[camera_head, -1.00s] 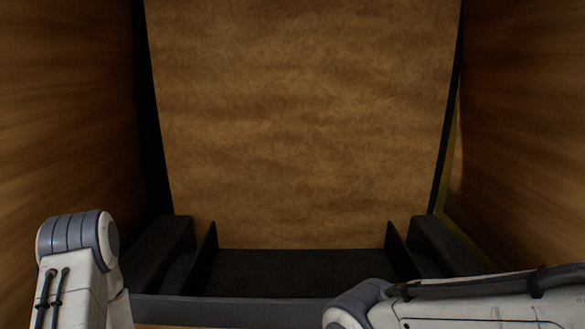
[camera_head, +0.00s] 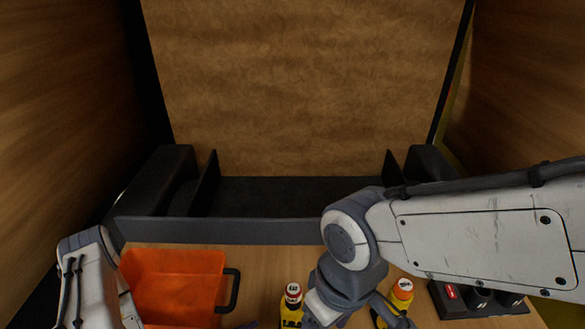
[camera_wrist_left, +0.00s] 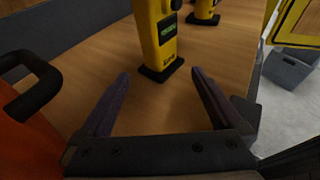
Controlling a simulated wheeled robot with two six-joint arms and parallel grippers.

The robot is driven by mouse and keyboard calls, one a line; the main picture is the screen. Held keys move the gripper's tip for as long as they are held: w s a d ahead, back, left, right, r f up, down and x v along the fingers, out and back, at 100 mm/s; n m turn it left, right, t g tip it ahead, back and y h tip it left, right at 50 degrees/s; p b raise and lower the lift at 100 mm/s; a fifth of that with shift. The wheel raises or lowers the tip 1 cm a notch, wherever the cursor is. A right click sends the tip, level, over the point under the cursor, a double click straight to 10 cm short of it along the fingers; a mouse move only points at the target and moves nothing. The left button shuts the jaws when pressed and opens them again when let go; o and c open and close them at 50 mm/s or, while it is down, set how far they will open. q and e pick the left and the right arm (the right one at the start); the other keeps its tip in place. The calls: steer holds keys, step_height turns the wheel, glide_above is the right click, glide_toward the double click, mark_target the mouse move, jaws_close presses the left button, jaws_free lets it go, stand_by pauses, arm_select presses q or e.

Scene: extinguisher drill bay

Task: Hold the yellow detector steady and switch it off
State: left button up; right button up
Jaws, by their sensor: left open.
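Two yellow detectors stand on the wooden table. One (camera_head: 291,312) is left of my right arm at the bottom of the head view, and the other (camera_head: 402,290) is partly behind that arm. In the left wrist view, the nearer yellow detector (camera_wrist_left: 157,30) stands upright on a black foot, with a green screen; its top is cut off. The second detector (camera_wrist_left: 206,9) is behind it to the right. My left gripper (camera_wrist_left: 161,75) is open and empty, its fingers pointing toward the nearer detector's foot, just short of it.
An orange bin (camera_head: 170,285) with a dark handle stands at the left, close beside my left gripper. A black holder (camera_head: 445,300) with dark items is at the right. A grey ledge (camera_head: 220,231) runs along the back. A grey basket (camera_wrist_left: 290,73) is beyond the table.

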mark_target(289, 328)
arm_select(q)
steer(key=b+x, duration=0.2)
steer(key=x, duration=0.6)
steer(key=shift+d+f, duration=0.15)
steer(key=shift+d, duration=0.1)
steer(key=shift+w+d+f, duration=0.15)
steer(key=shift+w+d, duration=0.25)
steer(key=shift+d, duration=0.05)
arm_select(e)
steer(key=shift+f, duration=1.3)
arm_select(q)
steer(key=c, duration=0.9)
steer(key=shift+c, duration=0.6)
arm_select(e)
steer(key=shift+c, duration=0.9)
jaws_close()
steer(key=shift+f, duration=0.1)
